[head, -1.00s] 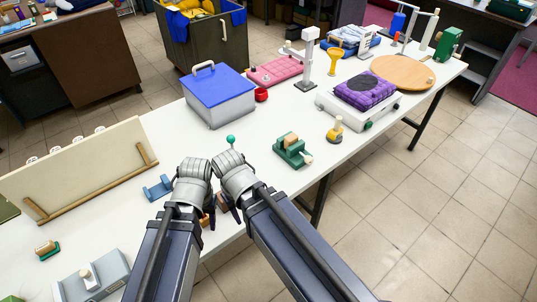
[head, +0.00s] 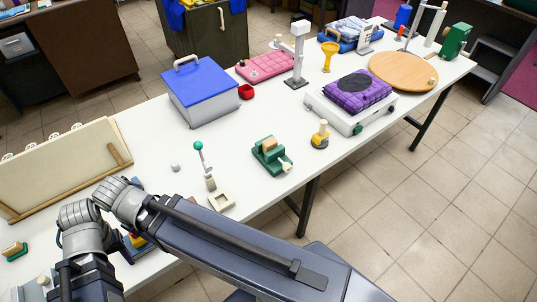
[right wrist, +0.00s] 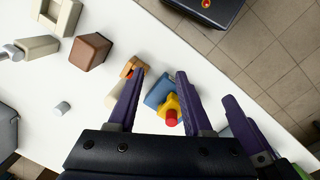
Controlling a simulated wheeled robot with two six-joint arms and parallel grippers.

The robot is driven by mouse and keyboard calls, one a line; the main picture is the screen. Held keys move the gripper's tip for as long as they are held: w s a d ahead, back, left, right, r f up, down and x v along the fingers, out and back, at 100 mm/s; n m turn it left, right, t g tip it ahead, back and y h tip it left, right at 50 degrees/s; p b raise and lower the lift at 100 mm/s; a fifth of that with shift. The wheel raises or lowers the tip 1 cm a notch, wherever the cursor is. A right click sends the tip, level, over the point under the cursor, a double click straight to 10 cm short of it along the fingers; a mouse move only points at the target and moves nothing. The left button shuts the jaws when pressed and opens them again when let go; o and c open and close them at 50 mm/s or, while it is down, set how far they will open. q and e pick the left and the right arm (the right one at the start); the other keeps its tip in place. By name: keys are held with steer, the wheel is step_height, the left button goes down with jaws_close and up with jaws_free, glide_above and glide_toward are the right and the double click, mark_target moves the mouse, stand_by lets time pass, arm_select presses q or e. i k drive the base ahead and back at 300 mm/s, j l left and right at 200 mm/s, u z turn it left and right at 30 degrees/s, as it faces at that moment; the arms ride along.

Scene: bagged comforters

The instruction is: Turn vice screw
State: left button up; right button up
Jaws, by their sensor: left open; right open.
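A green vice (head: 270,156) with a tan block between its jaws and a cream screw handle at its front right stands on the white table, in the middle of the head view. My left gripper (head: 127,247) is low at the left, mostly hidden behind arm links. My right gripper (right wrist: 157,76) shows in the right wrist view with its purple fingers apart. Beyond or between its tips are an orange-brown piece (right wrist: 133,68) and a blue and yellow piece with a red knob (right wrist: 169,105); contact cannot be told.
A green-knobbed lever (head: 203,163) and a cream square ring (head: 221,201) stand left of the vice. A yellow and black piece (head: 320,136) is to its right. A blue-lidded box (head: 208,92) and purple bundle (head: 358,92) lie farther back. Table front of the box is fairly clear.

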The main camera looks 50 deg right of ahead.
mark_target(287, 167)
steer(key=k+l+u, duration=0.1)
steer(key=l+u, duration=0.2)
steer(key=l, duration=0.15)
steer(key=k+l+u, duration=0.1)
steer(key=l+u, duration=0.15)
steer(key=l, duration=0.2)
steer(key=k+l+u, duration=0.4)
steer(key=l+u, duration=0.2)
steer(key=l, duration=0.2)
steer(key=k+l+u, duration=0.1)
steer(key=k+l, duration=0.5)
steer(key=l, duration=0.25)
steer(key=k+l+u, duration=0.1)
steer(key=k+l, duration=0.5)
steer(key=l, duration=0.2)
steer(key=k+l, duration=0.65)
steer(key=l+u, duration=0.05)
steer(key=l, duration=0.1)
